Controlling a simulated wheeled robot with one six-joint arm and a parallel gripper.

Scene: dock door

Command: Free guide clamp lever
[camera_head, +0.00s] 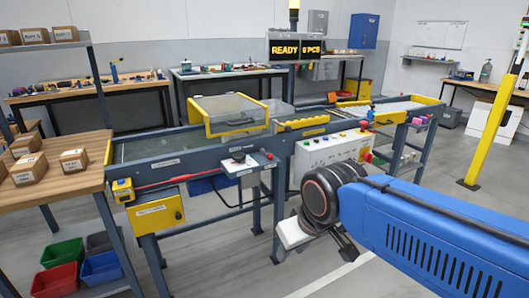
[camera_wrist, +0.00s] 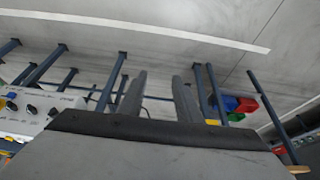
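A black knob (camera_head: 238,157) sits on a small white plate on the near side of the conveyor (camera_head: 165,160). A long red bar (camera_head: 170,181) runs left from it along the conveyor's side. I cannot tell for certain which of these is the guide clamp lever. My gripper (camera_head: 318,250) is right of and nearer than the knob, in front of the conveyor and apart from it. In the wrist view my gripper's two fingers (camera_wrist: 158,97) stand apart with nothing between them. The lever is not recognisable in the wrist view.
A white control box (camera_head: 325,152) with buttons is mounted on the conveyor. A wooden table (camera_head: 70,180) with cartons stands left, with red, green and blue bins below. A yellow post (camera_head: 488,135) stands right. The grey floor (camera_head: 225,255) in front is clear.

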